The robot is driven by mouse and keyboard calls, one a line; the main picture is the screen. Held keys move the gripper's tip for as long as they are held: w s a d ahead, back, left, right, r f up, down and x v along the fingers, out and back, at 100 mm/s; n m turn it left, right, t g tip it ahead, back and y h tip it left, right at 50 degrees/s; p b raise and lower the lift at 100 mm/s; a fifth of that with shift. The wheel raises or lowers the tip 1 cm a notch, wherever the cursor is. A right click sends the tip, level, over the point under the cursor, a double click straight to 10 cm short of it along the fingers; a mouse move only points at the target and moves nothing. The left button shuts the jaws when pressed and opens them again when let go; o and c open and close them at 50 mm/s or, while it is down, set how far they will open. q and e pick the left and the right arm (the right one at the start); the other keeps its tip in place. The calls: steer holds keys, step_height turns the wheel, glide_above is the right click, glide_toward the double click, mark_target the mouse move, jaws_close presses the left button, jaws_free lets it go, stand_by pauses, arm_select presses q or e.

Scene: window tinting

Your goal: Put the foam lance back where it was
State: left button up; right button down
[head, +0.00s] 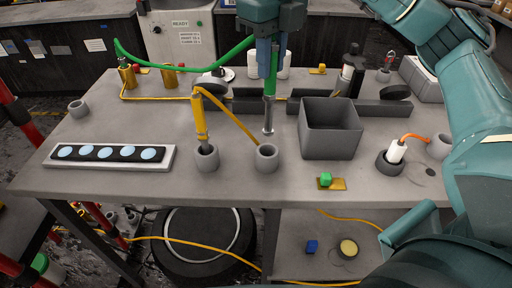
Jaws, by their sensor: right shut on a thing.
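My right gripper (267,62) is shut on a green lance (269,84) with a metal lower end. It holds the lance upright. The tip shows just above the rim of an empty-looking grey cup holder (267,159), apart from it in the picture; its depth over the cup is hard to tell. A green hose (190,69) runs from the lance to the left. A yellow lance (199,118) stands in another grey cup holder (207,160) to the left. I cannot tell by looks which lance is the foam lance. My left gripper is not in view.
A grey open bin (331,143) stands just right of the cup. A yellow hose (232,109) arches close to the lance. A white tool (396,151) with an orange hose sits in a dark cup at right. A tray of blue discs (110,169) lies left.

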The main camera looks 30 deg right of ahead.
mark_target(269, 107)
step_height(269, 107, down, 5)
steer(key=shift+s+f, duration=0.1)
steer(key=shift+f, duration=0.05)
step_height(269, 107, down, 4)
steer(key=shift+f, duration=0.25)
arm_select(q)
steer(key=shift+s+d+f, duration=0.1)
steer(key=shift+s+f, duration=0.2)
arm_select(e)
steer(key=shift+f, duration=0.25)
steer(key=c, duration=1.3)
jaws_free()
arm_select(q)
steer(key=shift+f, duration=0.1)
arm_select(e)
steer(key=shift+o, duration=0.2)
steer(key=shift+r, duration=0.15)
